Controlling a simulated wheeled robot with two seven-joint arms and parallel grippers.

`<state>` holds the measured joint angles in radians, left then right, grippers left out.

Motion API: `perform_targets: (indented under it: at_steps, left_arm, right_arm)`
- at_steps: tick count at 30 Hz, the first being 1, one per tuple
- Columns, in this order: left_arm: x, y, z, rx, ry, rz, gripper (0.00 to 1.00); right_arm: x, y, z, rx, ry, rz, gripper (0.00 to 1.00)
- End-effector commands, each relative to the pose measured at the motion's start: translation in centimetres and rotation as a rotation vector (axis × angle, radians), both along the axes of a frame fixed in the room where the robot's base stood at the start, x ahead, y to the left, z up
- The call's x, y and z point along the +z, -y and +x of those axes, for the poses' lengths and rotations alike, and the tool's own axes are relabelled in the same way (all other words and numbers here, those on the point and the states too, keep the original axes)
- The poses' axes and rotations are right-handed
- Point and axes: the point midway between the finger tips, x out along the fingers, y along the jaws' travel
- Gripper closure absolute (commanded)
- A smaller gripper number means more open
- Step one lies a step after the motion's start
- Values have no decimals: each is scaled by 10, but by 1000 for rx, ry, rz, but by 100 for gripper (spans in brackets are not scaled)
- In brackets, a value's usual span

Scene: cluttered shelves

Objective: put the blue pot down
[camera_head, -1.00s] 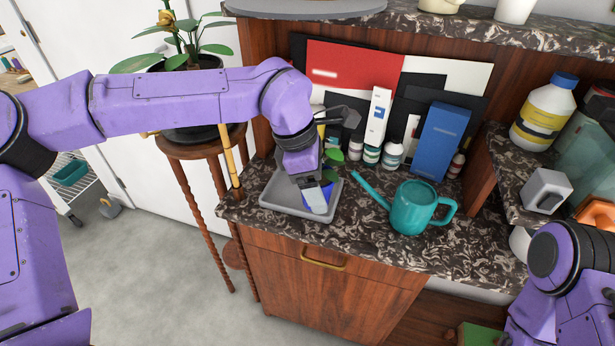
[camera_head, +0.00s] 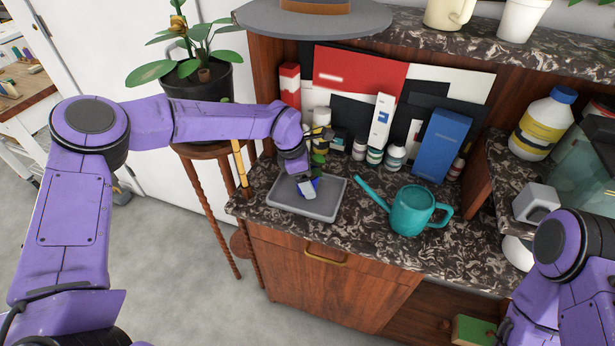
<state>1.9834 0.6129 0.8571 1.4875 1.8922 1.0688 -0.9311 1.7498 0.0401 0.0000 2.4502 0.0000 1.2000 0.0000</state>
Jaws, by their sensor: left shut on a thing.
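The small blue pot (camera_head: 315,184) with a green plant (camera_head: 318,160) shows partly behind my left gripper (camera_head: 307,189). My left gripper points down and is shut on the pot. Pot and gripper are over the grey tray (camera_head: 325,206) on the dark marbled counter. I cannot tell whether the pot's base touches the tray. My right arm shows at the lower right, but its gripper is out of view.
A teal watering can (camera_head: 412,212) stands right of the tray. Several small bottles (camera_head: 375,156), a white box (camera_head: 381,121) and a blue box (camera_head: 441,145) stand behind. A potted plant (camera_head: 200,82) on a stand is at left. The counter's front strip is clear.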

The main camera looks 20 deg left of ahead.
Motion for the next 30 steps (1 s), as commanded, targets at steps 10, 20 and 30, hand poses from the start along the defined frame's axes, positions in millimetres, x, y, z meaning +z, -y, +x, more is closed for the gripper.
perform_targets:
  at_steps: [10,20,30]
  left_arm:
    - [-9,0,0,1,3,-2,65]
    - [-11,0,0,1,2,-1,2]
    - [17,-8,-2,3,7,-4,2]
  right_arm:
    - [1,0,0,0,0,0,57]
    - [0,0,0,0,0,0,57]
    - [-7,0,0,0,0,0,57]
